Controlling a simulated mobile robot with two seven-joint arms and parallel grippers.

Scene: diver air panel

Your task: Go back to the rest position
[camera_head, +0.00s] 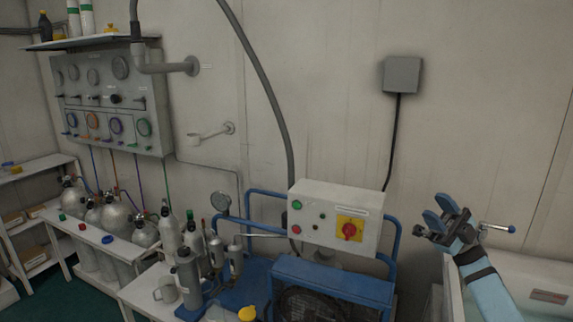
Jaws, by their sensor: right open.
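My right gripper (437,222) is raised at the right side of the head view, in front of the bare wall. Its jaws are apart, with nothing between them. It is to the right of the compressor's control box (318,222) and apart from it. My left gripper is not in view. The air panel (118,100) with several gauges and coloured valves hangs on the left wall, far from my right gripper.
A blue-framed compressor (335,287) stands at the lower middle. Gas cylinders (117,217) and a white bench (128,250) are at the left. A small blue-ended lever (498,228) is close to the right of my gripper, above a white tank (535,275).

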